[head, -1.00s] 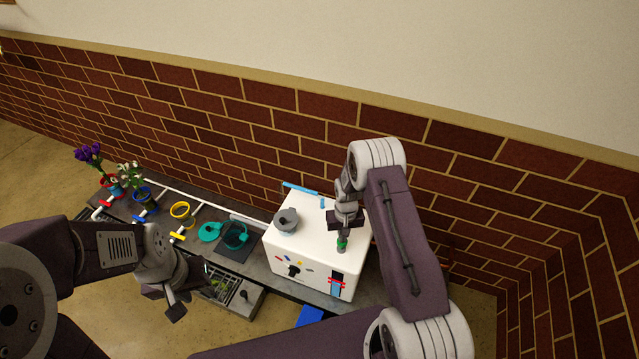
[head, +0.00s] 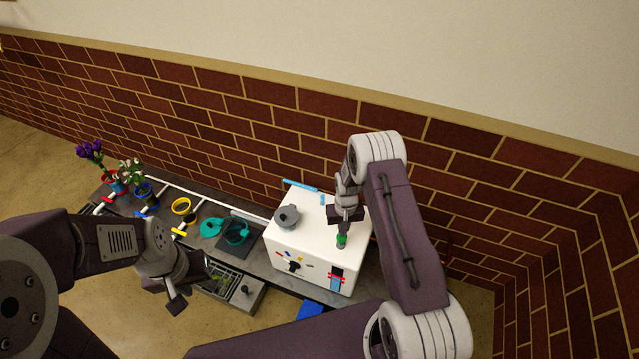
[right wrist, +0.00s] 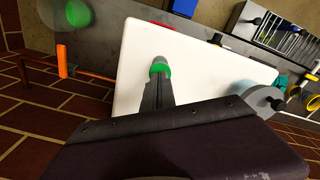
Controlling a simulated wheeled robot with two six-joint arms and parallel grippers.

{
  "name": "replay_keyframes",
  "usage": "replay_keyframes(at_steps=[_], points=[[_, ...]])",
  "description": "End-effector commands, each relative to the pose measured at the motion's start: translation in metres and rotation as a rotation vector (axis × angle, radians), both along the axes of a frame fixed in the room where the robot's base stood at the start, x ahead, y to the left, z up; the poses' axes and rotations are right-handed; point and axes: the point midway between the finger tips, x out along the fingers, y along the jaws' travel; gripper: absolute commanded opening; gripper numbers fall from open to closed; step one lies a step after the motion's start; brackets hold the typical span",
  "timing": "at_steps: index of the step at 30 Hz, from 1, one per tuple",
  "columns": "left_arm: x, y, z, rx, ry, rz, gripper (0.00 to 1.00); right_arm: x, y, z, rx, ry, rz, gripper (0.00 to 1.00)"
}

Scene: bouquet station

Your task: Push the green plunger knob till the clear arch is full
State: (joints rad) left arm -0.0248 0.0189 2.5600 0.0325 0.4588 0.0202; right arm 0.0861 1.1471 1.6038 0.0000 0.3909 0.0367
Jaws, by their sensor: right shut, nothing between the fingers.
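The green plunger knob (head: 341,240) stands on a short grey stem on top of the white box (head: 313,237), near its front right. My right gripper (head: 343,232) is shut and points down with its tips at the knob's top. In the right wrist view the fingertips (right wrist: 159,77) meet the green knob (right wrist: 160,67); exact contact is hard to tell. A bluish upright window (head: 336,280) with red marks is on the box front; I cannot tell whether it is the clear arch. My left gripper (head: 178,297) hangs over the front edge, empty; its jaw opening is unclear.
A grey round lidded part (head: 287,217) sits on the box's left, and a light blue bar (head: 300,185) lies behind. Teal parts (head: 236,232), a yellow ring (head: 181,206) and flower pots stand left. A clear round piece with green (right wrist: 75,13) shows in the right wrist view.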

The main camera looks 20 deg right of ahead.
Motion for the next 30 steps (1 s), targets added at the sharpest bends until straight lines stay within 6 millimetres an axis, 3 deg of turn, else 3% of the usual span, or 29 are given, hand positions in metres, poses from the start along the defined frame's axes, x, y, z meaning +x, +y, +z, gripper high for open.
replay_keyframes(at_steps=[21, 30], points=[[0.000, 0.000, -0.029, 0.000, 0.000, 0.000, 0.36, 0.000, 0.000, -0.039, 0.000, -0.001, 0.000, 0.00], [0.000, 0.000, -0.019, 0.000, 0.000, 0.000, 0.36, 0.000, 0.000, -0.028, 0.000, -0.001, 0.000, 0.00]])
